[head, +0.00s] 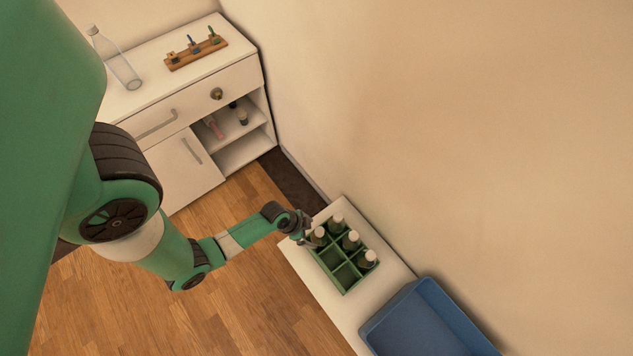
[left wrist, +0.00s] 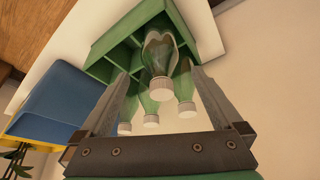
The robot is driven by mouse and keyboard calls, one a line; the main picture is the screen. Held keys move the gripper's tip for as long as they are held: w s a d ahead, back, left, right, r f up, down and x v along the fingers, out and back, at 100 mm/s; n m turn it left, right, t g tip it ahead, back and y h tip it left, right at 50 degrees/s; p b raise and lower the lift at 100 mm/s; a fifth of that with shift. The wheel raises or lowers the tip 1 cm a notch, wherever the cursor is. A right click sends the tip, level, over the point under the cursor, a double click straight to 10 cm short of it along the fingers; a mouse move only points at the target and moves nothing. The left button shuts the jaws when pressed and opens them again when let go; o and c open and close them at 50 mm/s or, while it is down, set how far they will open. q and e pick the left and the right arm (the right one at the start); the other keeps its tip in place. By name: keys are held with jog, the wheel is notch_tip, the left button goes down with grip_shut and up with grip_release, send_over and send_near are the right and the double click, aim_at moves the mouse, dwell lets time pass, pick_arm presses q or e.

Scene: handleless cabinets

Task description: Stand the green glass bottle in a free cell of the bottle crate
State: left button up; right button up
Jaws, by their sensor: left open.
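The green bottle crate (head: 346,291) stands on a white surface along the wall, with several green, white-capped bottles in it. One green glass bottle (head: 319,238) stands in the corner cell nearest my left gripper (head: 305,233). In the left wrist view this bottle (left wrist: 160,57) shows between the two fingers of my open left gripper (left wrist: 160,76), with its cap toward the camera. I cannot tell whether the fingers touch it. Two cells in the near row look empty. My right gripper is not in view.
A white cabinet (head: 190,150) at the back left carries a clear bottle (head: 115,59) and a wooden rack (head: 196,53). The wooden floor between is clear.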

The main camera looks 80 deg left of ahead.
pick_arm(q)
jog(key=p+v, duration=0.2)
jog(key=v, duration=0.1)
jog(key=shift+s+r, duration=0.15)
jog(key=shift+r, duration=0.1)
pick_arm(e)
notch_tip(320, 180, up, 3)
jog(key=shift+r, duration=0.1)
